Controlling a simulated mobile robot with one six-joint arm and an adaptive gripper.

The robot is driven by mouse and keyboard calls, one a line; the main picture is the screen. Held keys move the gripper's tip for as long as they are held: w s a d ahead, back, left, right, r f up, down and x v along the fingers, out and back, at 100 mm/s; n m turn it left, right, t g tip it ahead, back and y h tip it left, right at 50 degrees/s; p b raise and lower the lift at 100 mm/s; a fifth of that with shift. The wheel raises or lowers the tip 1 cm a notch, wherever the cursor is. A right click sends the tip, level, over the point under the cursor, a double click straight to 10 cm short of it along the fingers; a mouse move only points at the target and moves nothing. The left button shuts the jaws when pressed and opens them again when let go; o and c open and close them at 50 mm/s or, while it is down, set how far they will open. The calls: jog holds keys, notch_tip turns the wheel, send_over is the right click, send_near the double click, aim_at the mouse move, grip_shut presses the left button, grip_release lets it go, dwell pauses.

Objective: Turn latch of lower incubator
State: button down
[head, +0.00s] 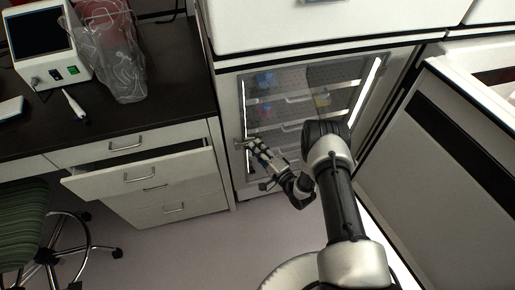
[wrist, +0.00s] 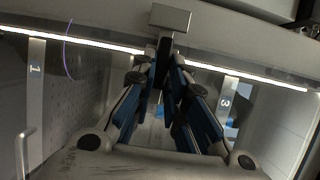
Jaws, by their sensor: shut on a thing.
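The lower incubator (head: 228,120) has a glass door with a pale frame and lit shelves behind it. Its latch (head: 240,143) is at the left edge of the door. In the wrist view the latch (wrist: 170,18) shows as a grey block with a dark part below it between my fingertips. My gripper (head: 251,146) reaches to the door's left edge and is shut on the latch. It also shows in the wrist view (wrist: 164,66), with the fingers on either side of the latch's dark part. The fingers hide part of the latch.
Left of the incubator, a bench drawer (head: 140,177) stands pulled out. A green chair (head: 24,220) is at the far left. A large pale cabinet (head: 440,165) stands close on the right. Bare floor (head: 185,245) lies in front of the drawers.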

jog(key=c, duration=1.6)
grip_release()
jog(key=shift+c, duration=0.2)
jog(key=v, duration=1.2)
jog(key=shift+s, duration=0.1)
